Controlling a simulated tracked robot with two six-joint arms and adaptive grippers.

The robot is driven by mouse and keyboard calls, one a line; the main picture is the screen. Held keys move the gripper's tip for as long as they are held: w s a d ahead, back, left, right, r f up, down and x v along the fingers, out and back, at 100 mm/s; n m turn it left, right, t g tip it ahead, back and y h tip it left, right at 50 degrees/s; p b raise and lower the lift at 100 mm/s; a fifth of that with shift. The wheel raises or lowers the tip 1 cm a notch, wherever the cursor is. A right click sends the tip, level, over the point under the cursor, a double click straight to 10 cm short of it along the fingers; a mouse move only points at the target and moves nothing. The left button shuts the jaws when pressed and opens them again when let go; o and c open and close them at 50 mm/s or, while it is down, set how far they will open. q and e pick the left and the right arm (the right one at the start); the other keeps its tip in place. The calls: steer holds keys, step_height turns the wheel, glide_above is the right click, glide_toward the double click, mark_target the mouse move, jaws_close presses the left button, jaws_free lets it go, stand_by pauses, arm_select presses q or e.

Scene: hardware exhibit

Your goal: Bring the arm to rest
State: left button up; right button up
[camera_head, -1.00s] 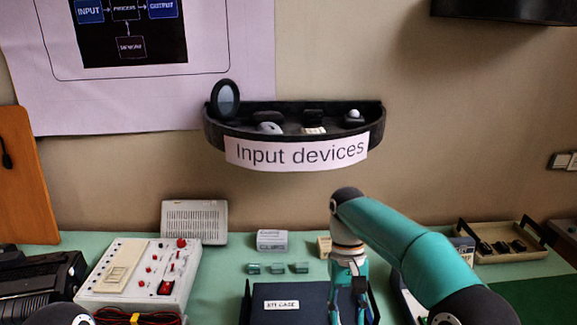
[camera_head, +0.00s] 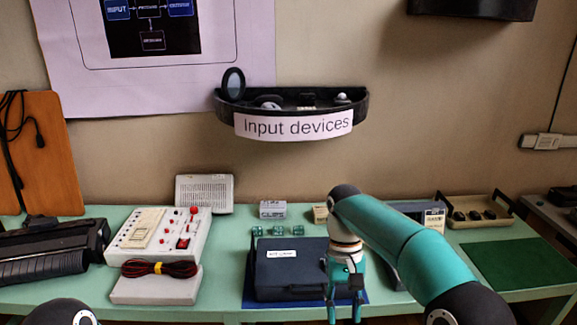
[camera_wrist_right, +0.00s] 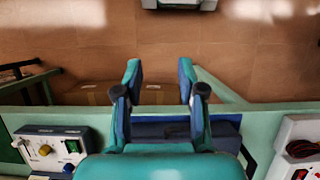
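My right arm is teal and comes in from the right in the head view. Its gripper (camera_head: 344,308) points down in front of the dark kit case (camera_head: 285,272) and the table's front edge. In the right wrist view, the two fingers of this gripper (camera_wrist_right: 159,82) stand well apart with nothing between them, over the table edge and the floor. My left gripper is not in view.
The green table (camera_head: 225,240) holds a white control panel (camera_head: 160,235), a coil of red and black cable (camera_head: 160,268), a black printer-like device (camera_head: 50,250) and a tray (camera_head: 480,208). A wall shelf (camera_head: 290,103) hangs above. Brown floor (camera_wrist_right: 235,60) shows in front of the table.

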steer(key=s+f+t+y, duration=0.1)
steer(key=s+f+y, duration=0.1)
steer(key=f, duration=0.9)
steer(key=s+f+t+y, duration=0.1)
steer(key=s+f, duration=0.2)
steer(key=f, duration=0.9)
steer(key=s+f+m+t, duration=0.1)
steer(key=s+f, duration=0.3)
steer(key=s, duration=0.3)
steer(key=s+d+f+m+t+y, duration=0.1)
steer(key=s+f, duration=0.3)
steer(key=s, duration=0.4)
steer(key=shift+s+m+t, duration=0.2)
steer(key=shift+m+t, duration=0.1)
steer(key=shift+t, duration=0.2)
steer(key=shift+c, duration=0.3)
